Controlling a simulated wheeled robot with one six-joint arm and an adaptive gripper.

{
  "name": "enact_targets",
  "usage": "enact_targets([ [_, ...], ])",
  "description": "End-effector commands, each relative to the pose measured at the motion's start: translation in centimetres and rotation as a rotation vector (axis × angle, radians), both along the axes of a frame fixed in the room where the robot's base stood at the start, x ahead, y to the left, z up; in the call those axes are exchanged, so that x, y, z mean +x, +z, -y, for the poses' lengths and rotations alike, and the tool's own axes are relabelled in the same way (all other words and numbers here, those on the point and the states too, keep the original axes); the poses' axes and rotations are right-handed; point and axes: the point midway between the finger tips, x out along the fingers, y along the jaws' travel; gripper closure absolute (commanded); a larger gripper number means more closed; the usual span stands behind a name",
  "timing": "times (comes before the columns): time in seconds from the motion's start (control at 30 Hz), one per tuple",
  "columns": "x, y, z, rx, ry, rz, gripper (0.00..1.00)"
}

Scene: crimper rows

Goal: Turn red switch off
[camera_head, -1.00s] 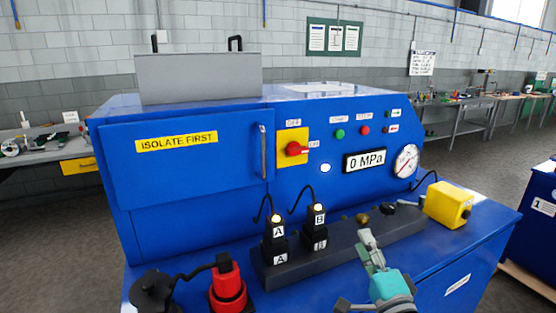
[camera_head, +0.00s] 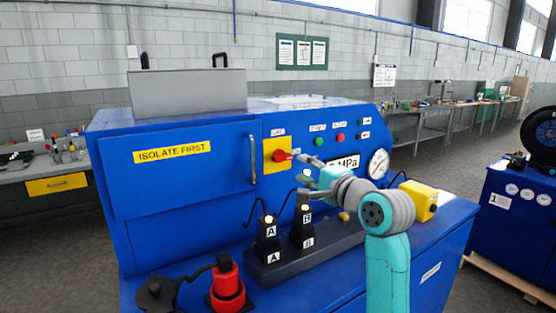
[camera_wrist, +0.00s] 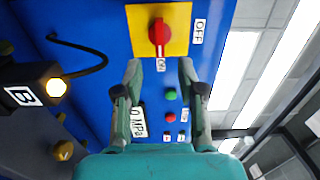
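The red switch (camera_head: 281,156) is a rotary knob on a yellow plate (camera_head: 270,166) on the blue machine's front. In the wrist view the red switch (camera_wrist: 159,32) shows near the top, its pale-marked handle pointing at the ON label (camera_wrist: 160,65). The OFF label (camera_wrist: 198,31) is at the plate's right side there, and above the plate in the head view. My gripper (camera_head: 306,176) is just right of the switch and slightly below it. Its fingers (camera_wrist: 161,68) are spread apart with nothing between them, and the knob lies beyond the tips.
Black plugs A (camera_head: 269,240) and B (camera_head: 303,228) stand on a dark strip below my gripper. A red connector (camera_head: 227,285) stands at front left. The pressure display (camera_head: 349,162) is partly hidden by my arm. A gauge (camera_head: 377,163) and yellow box (camera_head: 419,200) are to the right.

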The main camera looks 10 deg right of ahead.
Motion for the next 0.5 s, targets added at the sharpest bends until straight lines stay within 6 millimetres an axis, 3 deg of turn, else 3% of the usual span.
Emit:
enact_targets([
  [0.5,7.7,0.0,-2.6,-0.001,0.000,0.000,0.60],
])
